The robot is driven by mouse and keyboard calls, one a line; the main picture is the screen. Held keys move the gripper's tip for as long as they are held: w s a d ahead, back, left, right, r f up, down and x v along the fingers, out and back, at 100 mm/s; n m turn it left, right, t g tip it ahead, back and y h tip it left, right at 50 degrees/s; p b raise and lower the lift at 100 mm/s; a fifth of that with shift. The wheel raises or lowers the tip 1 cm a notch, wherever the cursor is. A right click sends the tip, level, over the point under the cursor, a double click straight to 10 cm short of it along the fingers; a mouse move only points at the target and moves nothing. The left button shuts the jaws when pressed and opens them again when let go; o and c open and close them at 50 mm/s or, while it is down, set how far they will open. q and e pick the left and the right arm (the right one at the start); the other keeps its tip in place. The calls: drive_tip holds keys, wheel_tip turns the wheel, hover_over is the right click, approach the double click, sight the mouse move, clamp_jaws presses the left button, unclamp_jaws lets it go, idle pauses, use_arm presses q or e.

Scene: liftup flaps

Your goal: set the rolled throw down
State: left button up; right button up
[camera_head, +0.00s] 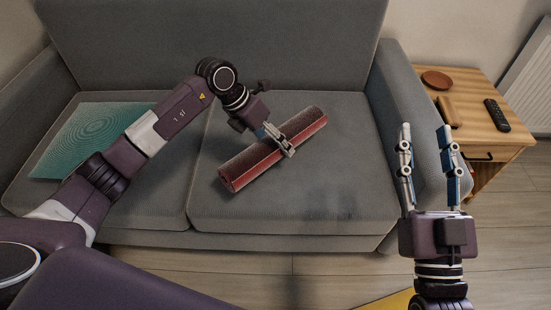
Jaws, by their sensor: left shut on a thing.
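The rolled throw (246,167) is a red roll with a darker, brownish top. It lies at a slant over the right seat cushion of the grey sofa (340,190). My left gripper (281,143) comes from the upper left and is shut on the roll right of its middle. The roll looks close to the cushion, but I cannot tell if it touches it. My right gripper (426,132) is open and empty, pointing up in front of the sofa's right armrest. Its fingers are well apart.
A teal patterned flat piece (85,135) lies on the left cushion. A wooden side table (470,85) at the right holds a brown dish (437,80), a brown block (449,111) and a black remote (497,115). The right cushion is clear around the roll.

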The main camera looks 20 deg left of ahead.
use_arm(q)
wheel_tip(320, 180, down, 2)
drive_tip(key=shift+f, duration=0.1)
wheel_tip(320, 180, down, 3)
drive_tip(key=shift+b, duration=0.7)
use_arm(e)
drive_tip(key=s+r+t+y, duration=0.1)
drive_tip(key=s+r+t, duration=0.3)
drive_tip(key=r, duration=0.3)
drive_tip(key=shift+s+d+t+y, duration=0.2)
drive_tip(key=shift+s+t+y, duration=0.1)
drive_tip(key=shift+s, duration=0.2)
use_arm(q)
drive_tip(key=shift+f, duration=0.15)
use_arm(e)
drive_tip(key=shift+r, duration=0.1)
use_arm(q)
drive_tip(key=o, duration=1.5)
drive_tip(key=shift+o, duration=0.2)
use_arm(e)
drive_tip(key=shift+s+r, duration=0.15)
drive_tip(key=shift+s, duration=0.1)
